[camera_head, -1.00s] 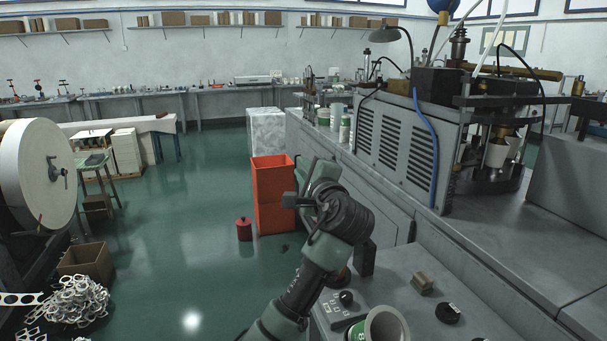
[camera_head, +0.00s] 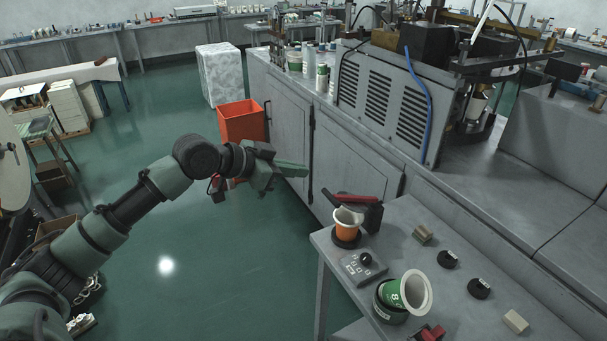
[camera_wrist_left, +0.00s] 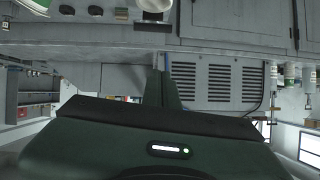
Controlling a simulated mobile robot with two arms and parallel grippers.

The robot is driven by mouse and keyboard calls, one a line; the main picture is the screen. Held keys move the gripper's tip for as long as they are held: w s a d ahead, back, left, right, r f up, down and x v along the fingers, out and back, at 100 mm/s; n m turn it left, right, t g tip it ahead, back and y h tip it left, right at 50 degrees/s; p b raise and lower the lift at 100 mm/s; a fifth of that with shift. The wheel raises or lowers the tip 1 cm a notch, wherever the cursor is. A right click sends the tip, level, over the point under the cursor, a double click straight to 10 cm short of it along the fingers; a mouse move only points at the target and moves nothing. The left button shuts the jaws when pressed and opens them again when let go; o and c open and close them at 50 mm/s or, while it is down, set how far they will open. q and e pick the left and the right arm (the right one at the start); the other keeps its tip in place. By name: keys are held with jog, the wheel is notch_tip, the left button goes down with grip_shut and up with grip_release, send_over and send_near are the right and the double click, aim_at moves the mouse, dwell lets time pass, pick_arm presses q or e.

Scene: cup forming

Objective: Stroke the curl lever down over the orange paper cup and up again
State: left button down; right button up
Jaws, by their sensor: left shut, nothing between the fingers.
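The orange paper cup (camera_head: 346,231) stands upright in a dark holder at the left corner of the small grey table, its pale rim flared. The curl lever, with a red handle (camera_head: 352,198), lies low just behind the cup's rim. My left gripper (camera_head: 306,170) is shut and empty, above the floor to the left of and behind the cup, apart from both cup and lever. Its dark green fingers (camera_wrist_left: 168,88) also show in the left wrist view. My right gripper is not in view.
A green cup (camera_head: 410,293) sits tilted in a dark holder at the table's front. A control box with a black knob (camera_head: 364,258) stands between the cups. Black discs and tan blocks lie to the right. A red-orange bin (camera_head: 243,122) stands behind my arm.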

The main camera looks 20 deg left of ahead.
pick_arm(q)
jog(key=d+r+p+x, duration=0.1)
jog(key=p+x, duration=0.3)
jog(key=x, duration=0.4)
notch_tip(320, 180, down, 13)
jog(key=s+a+t+h+b, duration=0.1)
jog(key=s+t+h+b, duration=0.1)
jog(key=b, duration=1.6)
jog(key=shift+s+a+n, duration=0.2)
jog(key=shift+s+n, duration=0.1)
jog(key=shift+n, duration=0.1)
jog(key=shift+r, duration=0.1)
